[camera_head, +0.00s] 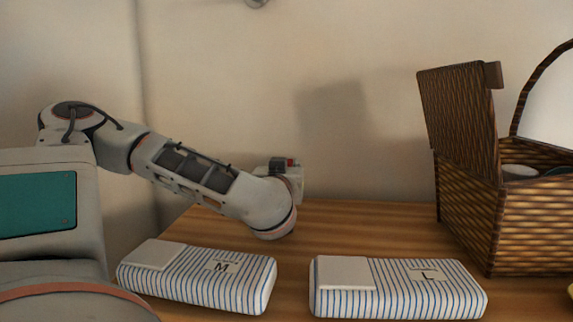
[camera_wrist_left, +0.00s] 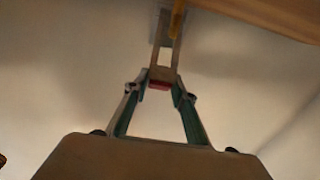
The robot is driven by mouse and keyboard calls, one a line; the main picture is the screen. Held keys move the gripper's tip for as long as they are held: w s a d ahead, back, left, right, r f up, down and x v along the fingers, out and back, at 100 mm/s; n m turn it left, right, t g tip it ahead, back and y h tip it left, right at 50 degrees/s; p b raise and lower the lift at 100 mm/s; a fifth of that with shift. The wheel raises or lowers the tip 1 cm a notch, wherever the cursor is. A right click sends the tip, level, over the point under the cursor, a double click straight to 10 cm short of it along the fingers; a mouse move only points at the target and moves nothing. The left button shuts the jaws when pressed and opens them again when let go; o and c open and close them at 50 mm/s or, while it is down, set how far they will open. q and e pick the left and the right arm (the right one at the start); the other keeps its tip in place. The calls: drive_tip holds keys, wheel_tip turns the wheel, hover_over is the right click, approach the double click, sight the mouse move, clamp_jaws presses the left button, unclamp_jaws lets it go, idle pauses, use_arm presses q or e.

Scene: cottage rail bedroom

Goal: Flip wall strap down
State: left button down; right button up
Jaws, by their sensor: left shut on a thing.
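My left arm reaches in from the left in the head view, its wrist low in front of the wall, and mostly hides the gripper. In the left wrist view my left gripper (camera_wrist_left: 166,55) has its fingers drawn together, shut on a thin piece. A narrow tan strip, apparently the wall strap (camera_wrist_left: 178,20), shows at the fingertips against a grey plate. How far it is tilted cannot be told. A pale grey block with a red bit shows behind my wrist in the head view; I cannot tell what it belongs to. My right gripper is not in view.
A striped pack marked M (camera_head: 213,277) and one marked L (camera_head: 400,288) lie on the wooden tabletop (camera_head: 350,229) in front. An open wicker basket (camera_head: 480,225) stands at the right. The wall is bare between arm and basket.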

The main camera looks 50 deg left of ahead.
use_arm(q)
drive_tip(key=c, duration=1.8)
unclamp_jaws()
drive_tip(key=shift+f, duration=0.15)
drive_tip(key=shift+o, duration=0.2)
drive_tip(key=shift+s, duration=0.1)
drive_tip(key=shift+r, duration=1.65)
drive_tip(key=shift+d+r, duration=0.15)
drive_tip(key=shift+r, duration=0.05)
drive_tip(key=shift+a+r, duration=0.2)
drive_tip(key=shift+r, duration=0.55)
drive_tip(key=shift+d+r, duration=0.15)
drive_tip(key=shift+r, duration=2.3)
